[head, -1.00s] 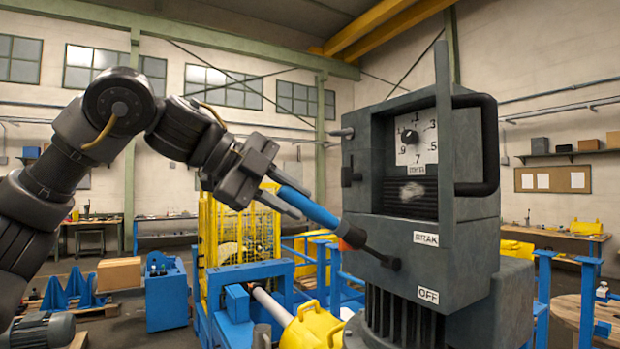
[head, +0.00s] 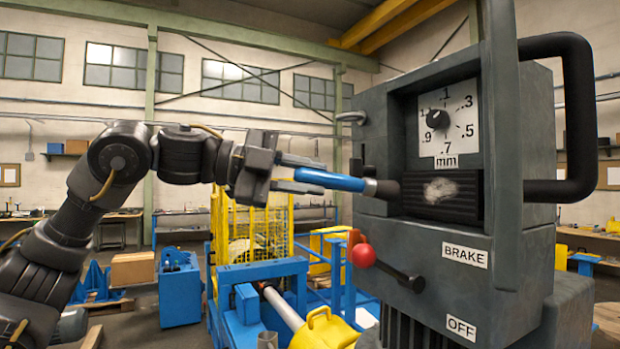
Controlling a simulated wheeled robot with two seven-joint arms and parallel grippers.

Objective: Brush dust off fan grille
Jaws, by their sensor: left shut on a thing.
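The fan grille (head: 475,207) is a dark slatted panel in the recess of the grey machine housing (head: 403,250), below the white mm dial. A pale grey dust patch (head: 440,189) lies on the middle of it. My left gripper (head: 296,177) is shut on the blue handle of a brush (head: 343,182). The brush lies nearly level, and its dark bristle end (head: 383,189) points right, at the left edge of the grille, left of the dust. I cannot tell whether the bristles touch the grille. My right gripper is not in view.
A red-knobbed brake lever (head: 363,255) sticks out below the brush. A black bar handle (head: 580,120) stands out at the housing's right. A white dial with a black knob (head: 438,119) sits above the grille. Yellow fencing (head: 250,232) stands behind my left arm.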

